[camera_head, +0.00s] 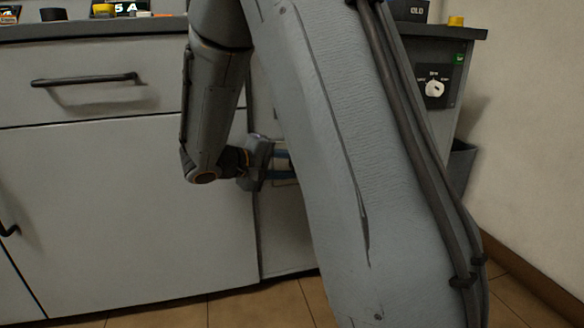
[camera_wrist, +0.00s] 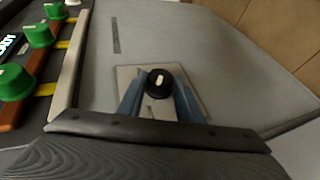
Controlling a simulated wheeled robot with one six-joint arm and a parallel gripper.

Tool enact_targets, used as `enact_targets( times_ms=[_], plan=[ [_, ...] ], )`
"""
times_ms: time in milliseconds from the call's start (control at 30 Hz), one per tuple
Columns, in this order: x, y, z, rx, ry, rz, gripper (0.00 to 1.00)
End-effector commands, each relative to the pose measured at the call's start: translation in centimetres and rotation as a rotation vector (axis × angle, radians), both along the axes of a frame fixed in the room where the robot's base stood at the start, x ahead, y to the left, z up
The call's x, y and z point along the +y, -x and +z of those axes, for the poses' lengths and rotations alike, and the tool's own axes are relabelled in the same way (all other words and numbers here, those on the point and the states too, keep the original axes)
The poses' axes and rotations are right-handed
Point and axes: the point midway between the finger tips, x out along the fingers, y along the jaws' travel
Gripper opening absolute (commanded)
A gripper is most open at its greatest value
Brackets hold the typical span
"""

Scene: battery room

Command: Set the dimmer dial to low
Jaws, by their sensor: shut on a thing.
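A round black dial (camera_wrist: 159,83) with a cream pointer mark sits on a square pale plate (camera_wrist: 193,74) on a grey panel in the wrist view. The pointer mark slants slightly in that view. My gripper (camera_wrist: 159,90) has its two blue fingers on either side of the dial and is shut on it. In the head view my gripper (camera_head: 283,166) is at the grey cabinet front, partly behind my arm, and the black dial is hidden there. I cannot read the plate's markings, so the dial's setting is unclear.
A white rotary knob (camera_head: 434,88) is on the dark side panel, below a green light (camera_head: 459,58). A drawer handle (camera_head: 84,79) juts from the cabinet. Several green knobs, one nearby (camera_wrist: 39,36), line the wrist view's left. A wall stands right.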

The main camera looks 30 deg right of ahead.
Motion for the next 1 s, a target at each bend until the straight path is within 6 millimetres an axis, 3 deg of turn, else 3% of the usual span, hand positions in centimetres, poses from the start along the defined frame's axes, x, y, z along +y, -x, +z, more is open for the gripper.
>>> enact_targets(
  times_ms=[533,567,667,1000],
  plan=[
    [0.06,0.02,-0.17,0.01,0.024,0.001,0.1],
    [0.06,0.02,-0.17,0.01,0.024,0.001,0.34],
    [0.03,0.03,-0.15,0.01,0.024,0.001,0.5],
    [0.18,0.05,0.02,0.008,0.025,-0.001,0.51]
  ],
)
